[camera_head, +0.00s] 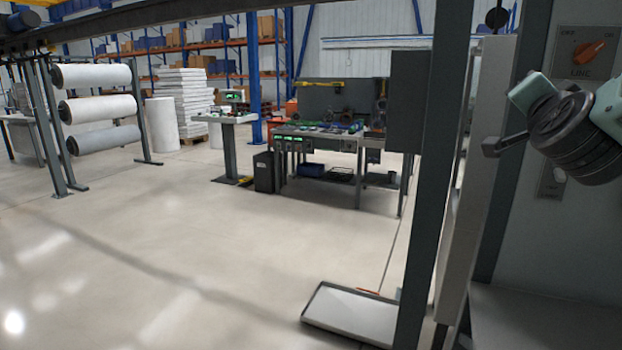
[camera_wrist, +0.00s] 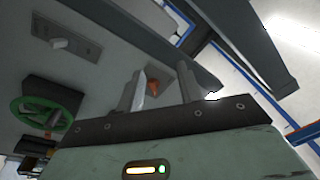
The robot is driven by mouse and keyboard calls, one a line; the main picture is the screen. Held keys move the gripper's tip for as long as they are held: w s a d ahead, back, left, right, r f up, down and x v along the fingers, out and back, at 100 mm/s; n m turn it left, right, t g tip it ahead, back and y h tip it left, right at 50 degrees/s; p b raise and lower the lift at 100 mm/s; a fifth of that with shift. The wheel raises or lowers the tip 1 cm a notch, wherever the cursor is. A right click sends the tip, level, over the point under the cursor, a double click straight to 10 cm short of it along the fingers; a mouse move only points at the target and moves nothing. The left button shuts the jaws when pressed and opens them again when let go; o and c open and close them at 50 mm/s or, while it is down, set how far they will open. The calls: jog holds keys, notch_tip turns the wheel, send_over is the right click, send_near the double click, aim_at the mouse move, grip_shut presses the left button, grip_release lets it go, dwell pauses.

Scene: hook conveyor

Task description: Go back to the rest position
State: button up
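My gripper (camera_wrist: 163,82) shows in the wrist view with its two pale fingers apart. Nothing is held between them. An orange object (camera_wrist: 152,88) shows in the gap beyond the fingers, beside the left one; I cannot tell its exact distance. In the head view my green and dark arm (camera_head: 575,135) is at the right edge, in front of a grey panel. An orange rotary knob (camera_head: 590,52) on a plate marked LINE is above my arm. My fingertips cannot be made out clearly in the head view.
A dark post (camera_head: 435,170) stands left of my arm, close to it. A shallow grey tray (camera_head: 350,312) lies on the floor. A green handwheel (camera_wrist: 40,112) and a switch plate (camera_wrist: 66,38) show in the wrist view. Open floor (camera_head: 180,240) lies to the left.

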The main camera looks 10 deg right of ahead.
jog(key=s+a+f+n+g+y, duration=0.1)
jog(key=a+f+n+g+y, duration=0.2)
jog(key=a+f+n+y, duration=0.7)
jog(key=s+a+f+n+g+y, duration=0.25)
jog(key=a+f, duration=0.55)
jog(key=a, duration=0.7)
jog(key=s+a+f+n+g, duration=0.1)
jog(key=s+f+n+g, duration=0.2)
jog(key=s, duration=0.3)
jog(key=s+a+f+n+g+h, duration=0.1)
jog(key=s+f+n+g, duration=0.2)
jog(key=s, duration=0.4)
jog(key=s+a+f+n+g, duration=0.2)
jog(key=s+f+n+g, duration=0.1)
jog(key=s+f+g, duration=0.2)
jog(key=shift+s+f+n+h, duration=0.3)
jog(key=shift+s+n+h, duration=0.05)
jog(key=shift+s, duration=0.75)
